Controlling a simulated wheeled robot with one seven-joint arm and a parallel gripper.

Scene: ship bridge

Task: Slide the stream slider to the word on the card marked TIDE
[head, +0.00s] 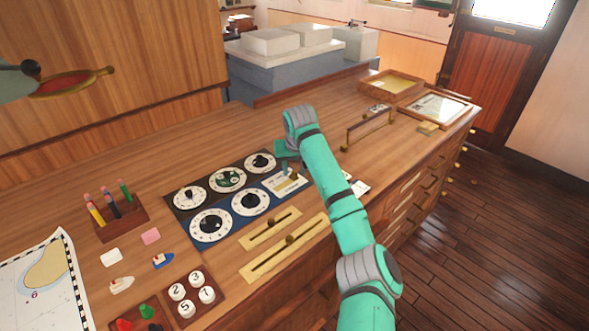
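Two brass slider plates lie on the wooden counter: a shorter one (259,236) and a longer one (267,265) in front of it. Each has a dark knob near the middle of its length; I cannot read which is the stream slider. A white card (277,186) lies at the right end of the dial panel, partly under my gripper (286,172). Another white card (360,187) shows just right of my arm. No word such as TIDE is legible. My gripper points down above the panel's right end, behind the sliders; its fingers are too small and hidden to judge.
A dark panel of several round dials (211,225) sits left of the sliders. Pen holder (119,219), numbered-button block (189,297) and chart (42,280) lie further left. A brass-handled rack (367,128) and trays stand at the right. My arm crosses the counter's front edge.

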